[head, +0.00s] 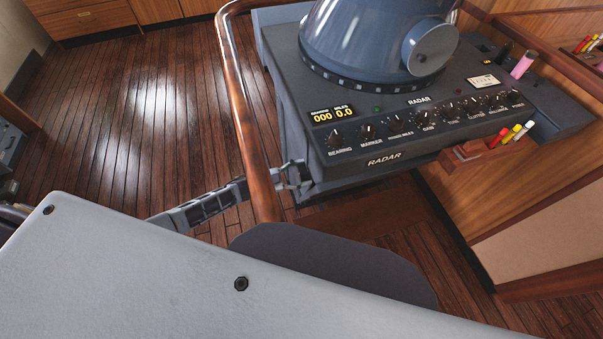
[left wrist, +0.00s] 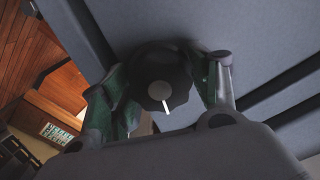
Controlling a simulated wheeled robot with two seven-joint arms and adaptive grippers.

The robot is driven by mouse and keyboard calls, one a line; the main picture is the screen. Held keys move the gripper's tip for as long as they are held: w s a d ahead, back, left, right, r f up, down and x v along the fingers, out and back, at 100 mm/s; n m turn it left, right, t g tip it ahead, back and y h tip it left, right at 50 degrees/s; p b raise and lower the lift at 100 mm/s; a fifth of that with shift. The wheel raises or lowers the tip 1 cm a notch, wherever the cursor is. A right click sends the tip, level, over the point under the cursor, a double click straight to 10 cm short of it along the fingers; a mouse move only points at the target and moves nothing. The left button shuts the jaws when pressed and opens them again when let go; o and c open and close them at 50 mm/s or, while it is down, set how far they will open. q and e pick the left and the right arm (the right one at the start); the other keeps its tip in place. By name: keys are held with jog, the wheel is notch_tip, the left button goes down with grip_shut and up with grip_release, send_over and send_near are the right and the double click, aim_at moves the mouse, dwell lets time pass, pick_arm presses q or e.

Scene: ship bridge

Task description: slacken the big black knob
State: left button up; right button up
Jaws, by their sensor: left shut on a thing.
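The big black knob (left wrist: 163,80) shows in the left wrist view, with a grey centre and a white pointer line that points down and slightly right. It sits on the grey side of the radar console (head: 346,165). My left gripper (left wrist: 165,92) has its two green-padded fingers on either side of the knob and is shut on it. In the head view my left gripper (head: 295,174) reaches the console's lower left corner, past the wooden rail. The knob is hidden there. My right gripper is not in view.
A curved wooden handrail (head: 240,95) runs close beside my left gripper. The radar console top carries a row of small knobs (head: 427,118) and a blue-grey radar hood (head: 365,40). Coloured pens (head: 512,134) stand in a wooden holder at right. Plank floor (head: 130,120) lies open at left.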

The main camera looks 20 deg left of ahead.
pick_arm(q)
jog(key=o, duration=0.9)
jog(key=shift+v, duration=0.9)
jog(key=v, duration=1)
jog(key=shift+s+a, duration=0.1)
jog(key=shift+s, duration=0.05)
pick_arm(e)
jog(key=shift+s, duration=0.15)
pick_arm(q)
jog(key=shift+f, duration=0.1)
